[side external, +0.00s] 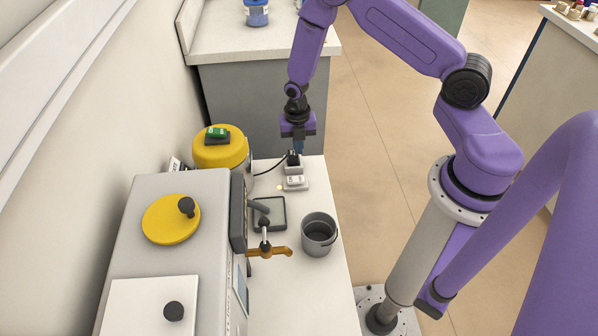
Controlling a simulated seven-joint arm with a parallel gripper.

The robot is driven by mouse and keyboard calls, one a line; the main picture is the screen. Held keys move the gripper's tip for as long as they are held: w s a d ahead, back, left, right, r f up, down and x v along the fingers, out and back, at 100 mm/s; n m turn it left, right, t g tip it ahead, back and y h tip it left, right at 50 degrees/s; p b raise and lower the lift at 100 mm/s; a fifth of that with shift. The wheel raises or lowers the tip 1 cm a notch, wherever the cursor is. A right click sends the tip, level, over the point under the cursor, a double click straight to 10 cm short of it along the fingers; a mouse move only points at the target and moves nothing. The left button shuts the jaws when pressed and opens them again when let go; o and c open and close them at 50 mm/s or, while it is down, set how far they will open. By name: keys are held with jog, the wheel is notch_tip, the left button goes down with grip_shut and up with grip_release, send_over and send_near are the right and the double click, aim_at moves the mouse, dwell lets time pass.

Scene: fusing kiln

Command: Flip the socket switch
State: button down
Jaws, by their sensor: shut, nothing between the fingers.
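A small white socket unit (297,184) lies on the white bench top, with a small switch-like detail on its top face that is too small to read as on or off. A black plug (292,158) with a dark cord sits at its far end. My gripper (299,149) points down just above the far end of the socket unit, close to the plug. Its fingers are shut and hold nothing. I cannot tell whether the fingertips touch the plug or the socket unit.
A grey kiln (190,215) with a yellow disc on top stands at left. A yellow drum (220,150) bears a green item. A black-rimmed tray (268,225), an orange-handled tool (270,252) and a grey bucket (319,235) stand nearer. Clear bench lies beyond the bucket, at right.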

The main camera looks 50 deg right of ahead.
aim_at(299, 178)
notch_tip(299, 178, down, 12)
jog(key=shift+s+d+r, duration=0.1)
jog(key=shift+r, duration=0.15)
dwell(0.3)
jog(key=shift+f, duration=0.25)
dwell(0.4)
jog(key=shift+w+a+r, duration=0.2)
jog(key=shift+w+a, duration=0.4)
jog(key=shift+a, duration=0.05)
jog(key=shift+s+d+r, duration=0.1)
jog(key=shift+r, duration=0.05)
notch_tip(299, 178, up, 14)
dwell(0.7)
